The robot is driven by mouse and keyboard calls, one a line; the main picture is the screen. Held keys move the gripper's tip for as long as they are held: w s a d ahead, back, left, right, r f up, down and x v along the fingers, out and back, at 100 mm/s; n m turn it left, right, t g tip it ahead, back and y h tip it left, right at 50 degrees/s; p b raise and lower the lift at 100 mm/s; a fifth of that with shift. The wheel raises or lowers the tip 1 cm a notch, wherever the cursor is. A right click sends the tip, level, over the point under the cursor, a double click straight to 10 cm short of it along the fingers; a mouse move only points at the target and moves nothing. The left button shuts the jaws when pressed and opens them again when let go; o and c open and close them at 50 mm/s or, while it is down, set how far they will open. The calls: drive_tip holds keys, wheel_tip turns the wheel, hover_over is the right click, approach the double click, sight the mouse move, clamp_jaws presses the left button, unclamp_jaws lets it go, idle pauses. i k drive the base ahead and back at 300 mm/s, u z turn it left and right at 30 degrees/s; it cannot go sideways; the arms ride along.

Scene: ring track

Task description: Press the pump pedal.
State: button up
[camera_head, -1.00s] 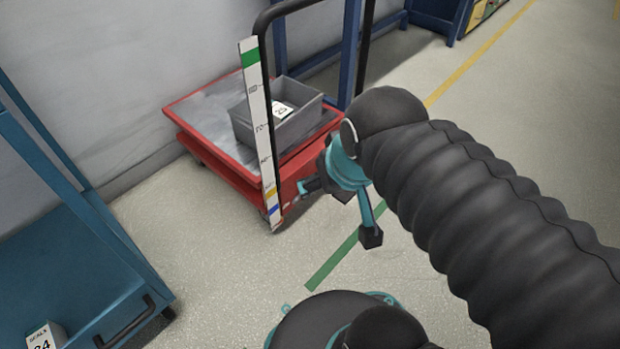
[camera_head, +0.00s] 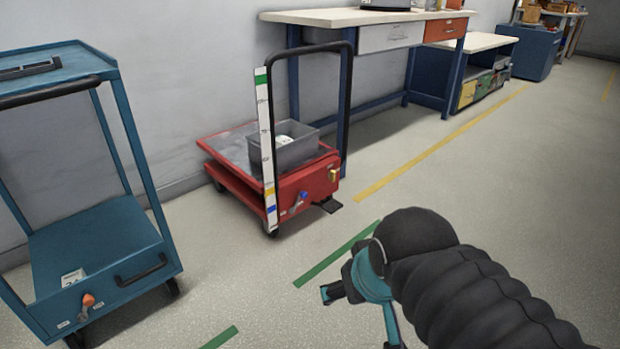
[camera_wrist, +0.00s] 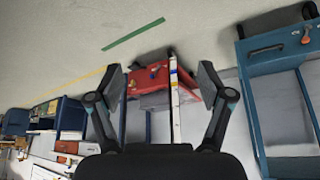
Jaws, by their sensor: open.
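The red lift cart (camera_head: 250,160) stands by the wall with a black push handle and a scale strip on its near side. A black pedal (camera_head: 328,205), likely the pump pedal, sticks out low from its right end, just above the floor. My gripper (camera_head: 362,312) is open and empty, in front of and apart from the cart, lower right of the pedal. In the wrist view, which is upside down, the cart (camera_wrist: 150,78) shows between the spread fingers of my gripper (camera_wrist: 162,84). I cannot make out the pedal clearly there.
A grey bin (camera_head: 284,150) sits on the cart's platform. A teal trolley (camera_head: 95,245) stands at the left. A workbench (camera_head: 365,18) with blue legs is behind the cart. The floor between my gripper and the cart is clear, with a green line (camera_head: 335,255) on it.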

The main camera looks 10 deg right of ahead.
sight(332, 205)
drive_tip(key=u, duration=0.05)
drive_tip(key=k, duration=0.6)
drive_tip(key=z, duration=0.45)
drive_tip(key=i, duration=1.45)
drive_tip(key=u, duration=0.7)
